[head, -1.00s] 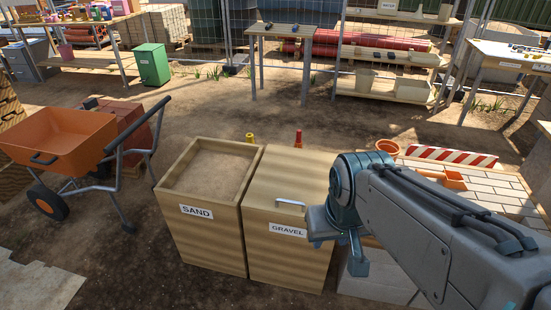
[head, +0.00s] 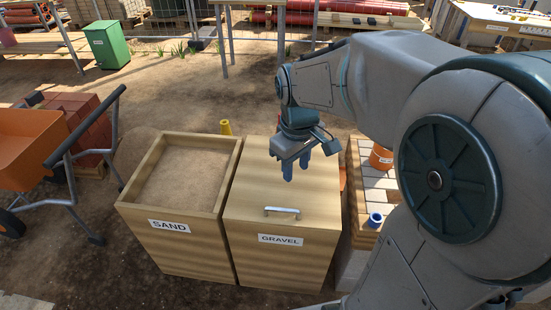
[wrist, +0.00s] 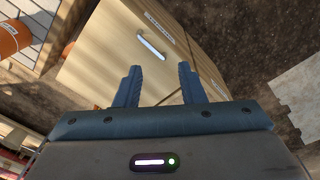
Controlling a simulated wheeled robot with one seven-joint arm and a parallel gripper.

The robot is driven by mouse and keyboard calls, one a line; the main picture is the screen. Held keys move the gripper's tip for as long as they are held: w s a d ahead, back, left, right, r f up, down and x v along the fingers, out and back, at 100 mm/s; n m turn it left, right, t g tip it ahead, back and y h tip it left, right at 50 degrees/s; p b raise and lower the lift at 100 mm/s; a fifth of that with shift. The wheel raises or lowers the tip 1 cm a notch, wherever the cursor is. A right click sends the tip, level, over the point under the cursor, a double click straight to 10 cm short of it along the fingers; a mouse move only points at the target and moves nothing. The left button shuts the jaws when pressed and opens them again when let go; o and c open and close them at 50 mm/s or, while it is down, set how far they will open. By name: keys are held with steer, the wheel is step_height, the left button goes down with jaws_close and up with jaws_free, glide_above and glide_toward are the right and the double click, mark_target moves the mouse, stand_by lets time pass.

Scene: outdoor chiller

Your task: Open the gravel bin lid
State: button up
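The gravel bin (head: 275,250) is a tall wooden box with a GRAVEL label on its front. Its flat wooden lid (head: 262,190) is down, with a metal bar handle (head: 282,211) near the front edge. In the wrist view the handle (wrist: 151,46) lies beyond the fingertips, slightly left of their middle, with the lid (wrist: 105,50) around it. My gripper (head: 296,170) is above the lid, behind and a little right of the handle, fingers pointing down. In the wrist view my gripper (wrist: 160,72) has its two blue fingers spread with nothing between them. It does not touch the handle.
The open sand bin (head: 180,245) stands directly left of the gravel bin. An orange wheelbarrow (head: 30,150) is at the left. Bare ground lies in front.

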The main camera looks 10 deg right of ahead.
mark_target(283, 209)
steer(key=w+f+n+g+b, duration=0.3)
steer(key=w+f+n+b, duration=0.4)
steer(key=w+f, duration=0.7)
steer(key=shift+n+y, duration=0.4)
steer(key=shift+n, duration=0.2)
steer(key=x, duration=1.5)
steer(key=shift+s+d, duration=0.3)
